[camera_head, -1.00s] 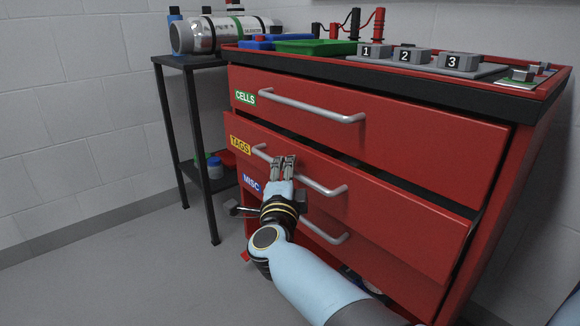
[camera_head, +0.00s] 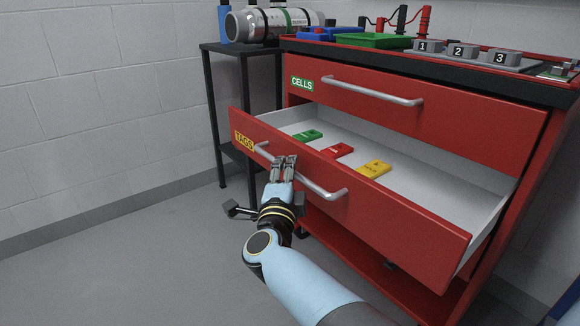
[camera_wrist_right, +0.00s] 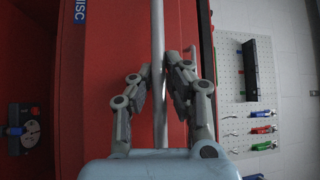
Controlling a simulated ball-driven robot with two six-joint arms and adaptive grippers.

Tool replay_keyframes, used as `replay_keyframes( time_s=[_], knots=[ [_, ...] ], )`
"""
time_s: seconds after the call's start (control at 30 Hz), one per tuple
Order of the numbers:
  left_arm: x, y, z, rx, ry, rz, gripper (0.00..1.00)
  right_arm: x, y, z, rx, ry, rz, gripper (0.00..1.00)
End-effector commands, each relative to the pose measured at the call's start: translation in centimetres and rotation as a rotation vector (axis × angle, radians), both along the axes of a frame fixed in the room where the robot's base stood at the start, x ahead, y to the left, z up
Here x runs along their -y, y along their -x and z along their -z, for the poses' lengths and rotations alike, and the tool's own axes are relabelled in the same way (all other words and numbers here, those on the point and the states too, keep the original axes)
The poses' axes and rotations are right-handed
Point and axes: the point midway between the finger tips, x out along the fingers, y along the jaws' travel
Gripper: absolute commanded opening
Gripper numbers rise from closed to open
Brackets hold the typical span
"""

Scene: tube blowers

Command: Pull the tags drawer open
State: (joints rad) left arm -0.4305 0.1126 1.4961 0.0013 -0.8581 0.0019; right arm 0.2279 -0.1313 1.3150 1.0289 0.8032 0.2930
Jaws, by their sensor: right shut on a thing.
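The tags drawer (camera_head: 375,222), red with a yellow TAGS label (camera_head: 244,142), stands pulled well out of the red cabinet, its white inside showing. A green tag (camera_head: 308,136), a red tag (camera_head: 337,151) and a yellow tag (camera_head: 373,170) lie in it. My right gripper (camera_head: 284,160) is shut on the drawer's grey bar handle (camera_head: 322,190), near its middle. In the right wrist view the handle (camera_wrist_right: 157,30) runs between the fingers of the gripper (camera_wrist_right: 160,78). My left gripper is not in view.
The cells drawer (camera_head: 420,112) above is shut. Numbered grey blocks (camera_head: 462,51) and a green tray (camera_head: 373,41) sit on the cabinet top. A black side stand (camera_head: 212,92) with a cylinder stands at the left. The floor (camera_head: 130,260) at the left is clear.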

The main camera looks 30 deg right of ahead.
Motion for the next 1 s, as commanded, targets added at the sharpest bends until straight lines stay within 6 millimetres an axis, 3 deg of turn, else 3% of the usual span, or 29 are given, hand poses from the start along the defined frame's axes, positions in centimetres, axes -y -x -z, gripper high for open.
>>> replay_keyframes(
  time_s=[0.37,0.4,0.6,0.87,1.0],
  knots=[
    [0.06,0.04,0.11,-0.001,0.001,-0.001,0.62,-0.10,0.33,0.70,-0.012,-0.004,0.002,0.00],
    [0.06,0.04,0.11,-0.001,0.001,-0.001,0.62,-0.09,0.33,0.70,-0.012,-0.004,0.002,0.12],
    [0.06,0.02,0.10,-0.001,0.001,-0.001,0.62,-0.09,0.23,0.48,-0.009,-0.002,0.002,0.36],
    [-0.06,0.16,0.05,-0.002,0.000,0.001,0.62,-0.16,0.20,0.26,-0.004,-0.002,0.001,0.36],
    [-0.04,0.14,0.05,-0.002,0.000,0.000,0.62,-0.93,1.10,0.53,-0.006,-0.003,0.001,0.36]
  ],
)
